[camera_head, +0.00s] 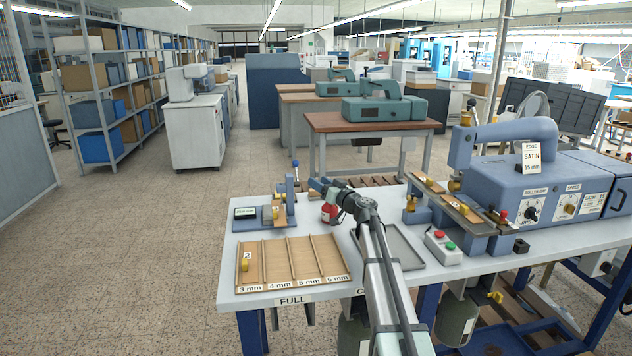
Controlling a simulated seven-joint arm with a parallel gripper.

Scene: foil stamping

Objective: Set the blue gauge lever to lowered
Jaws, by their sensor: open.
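The blue gauge lever (296,165) is a thin stick with a blue knob, standing up at the top of a small blue gauge (290,190) at the back left of the bench. The gauge has a small display (245,212) and a wooden piece with a yellow knob (277,212) at its front. My gripper (317,186) is open, just right of the gauge and slightly below the lever's knob. It appears empty and apart from the lever. My arm reaches up from the bottom of the view and hides part of the bench behind it.
A wooden tray (290,284) with millimetre-labelled slots lies in front of the gauge. A red object (329,212) sits beside my arm. A grey tray (405,252), a button box (443,247) and the large blue stamping machine (540,190) stand to the right.

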